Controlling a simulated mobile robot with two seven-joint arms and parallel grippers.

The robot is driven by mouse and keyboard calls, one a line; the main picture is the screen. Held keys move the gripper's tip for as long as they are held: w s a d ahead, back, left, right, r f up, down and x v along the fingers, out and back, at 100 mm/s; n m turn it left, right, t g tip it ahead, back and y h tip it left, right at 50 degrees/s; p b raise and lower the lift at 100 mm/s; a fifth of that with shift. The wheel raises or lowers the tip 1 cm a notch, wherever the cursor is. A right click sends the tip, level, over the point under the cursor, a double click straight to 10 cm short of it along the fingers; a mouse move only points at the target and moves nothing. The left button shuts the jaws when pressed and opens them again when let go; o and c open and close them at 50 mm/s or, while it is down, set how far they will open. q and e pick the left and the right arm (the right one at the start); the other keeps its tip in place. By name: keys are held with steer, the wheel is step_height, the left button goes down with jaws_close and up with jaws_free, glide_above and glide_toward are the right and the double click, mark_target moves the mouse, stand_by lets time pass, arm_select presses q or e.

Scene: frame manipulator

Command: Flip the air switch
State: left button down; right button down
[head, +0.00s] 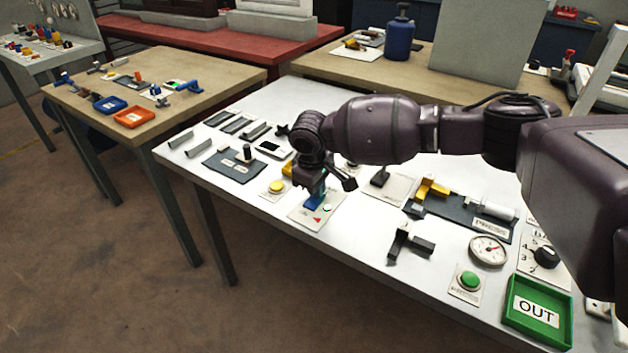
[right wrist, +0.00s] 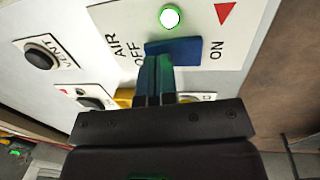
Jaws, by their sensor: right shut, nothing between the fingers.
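The air switch plate (head: 305,217) is white and lies on the white table's front part, with a blue switch part (head: 313,202) and a red triangle on it. In the right wrist view the plate (right wrist: 235,45) reads AIR, OFF and ON, and a round lamp (right wrist: 170,17) glows white-green beside the blue switch part (right wrist: 187,50). My right gripper (head: 319,188) is shut and empty, pointing down over the switch. Its fingertips (right wrist: 156,62) are at the OFF-side end of the blue part; I cannot tell whether they touch it. My left gripper is not in view.
A yellow button (head: 276,187) sits left of the switch, close to my gripper. To the right are a gauge (head: 488,250), a green button (head: 469,281) and a green OUT tray (head: 510,318).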

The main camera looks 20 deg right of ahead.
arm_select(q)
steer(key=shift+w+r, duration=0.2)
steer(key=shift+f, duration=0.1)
arm_select(e)
steer(key=shift+f+g+y, duration=0.3)
steer(key=shift+s+a+r+p, duration=0.25)
steer(key=shift+s+a+p, duration=0.1)
steer(key=shift+a+p, duration=0.15)
steer(key=shift+a, duration=0.1)
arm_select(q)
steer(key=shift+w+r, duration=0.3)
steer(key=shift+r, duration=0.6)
